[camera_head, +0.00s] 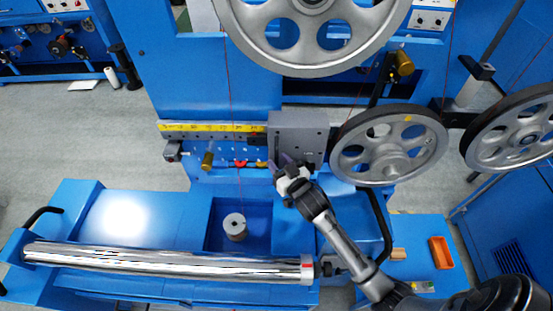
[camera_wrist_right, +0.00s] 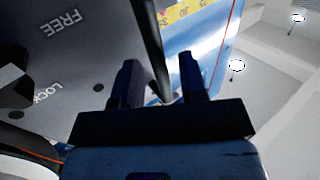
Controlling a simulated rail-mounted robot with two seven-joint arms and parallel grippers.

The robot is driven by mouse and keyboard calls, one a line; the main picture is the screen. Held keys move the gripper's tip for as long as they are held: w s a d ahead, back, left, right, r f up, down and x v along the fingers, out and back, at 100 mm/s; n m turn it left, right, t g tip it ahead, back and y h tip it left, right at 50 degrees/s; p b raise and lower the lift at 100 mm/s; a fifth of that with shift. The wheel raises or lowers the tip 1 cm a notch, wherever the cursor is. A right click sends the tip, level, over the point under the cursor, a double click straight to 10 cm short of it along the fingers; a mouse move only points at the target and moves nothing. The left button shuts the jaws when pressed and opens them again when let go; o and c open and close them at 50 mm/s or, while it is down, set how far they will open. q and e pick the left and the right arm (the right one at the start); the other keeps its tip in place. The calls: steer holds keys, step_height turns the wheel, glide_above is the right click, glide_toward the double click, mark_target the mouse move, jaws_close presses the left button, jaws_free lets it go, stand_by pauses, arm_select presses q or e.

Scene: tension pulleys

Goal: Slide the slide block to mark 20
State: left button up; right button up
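The slide block (camera_head: 298,122) is a grey block on the rail, at the right end of the visible yellow scale (camera_head: 205,127). In the right wrist view its face (camera_wrist_right: 85,65) carries the words FREE and LOCK. The scale (camera_wrist_right: 178,12) shows there too, but I cannot make out mark 20. My right gripper (camera_head: 284,164) is at the block's lower left front. In the right wrist view its two fingers (camera_wrist_right: 160,82) are apart, with a dark rod-like lever (camera_wrist_right: 153,40) between them and gaps visible beside it. My left gripper is not in view.
A large pulley wheel (camera_head: 308,68) hangs above the block, and a smaller wheel (camera_head: 388,147) stands just right of it. A cylindrical weight (camera_head: 235,226) sits in the recess below. A shiny roller (camera_head: 160,262) crosses the front. The rail left of the block holds small fittings (camera_head: 208,160).

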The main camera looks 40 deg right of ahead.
steer(key=shift+w+d, duration=0.1)
steer(key=shift+w, duration=0.6)
steer(key=shift+c, duration=0.4)
jaws_close()
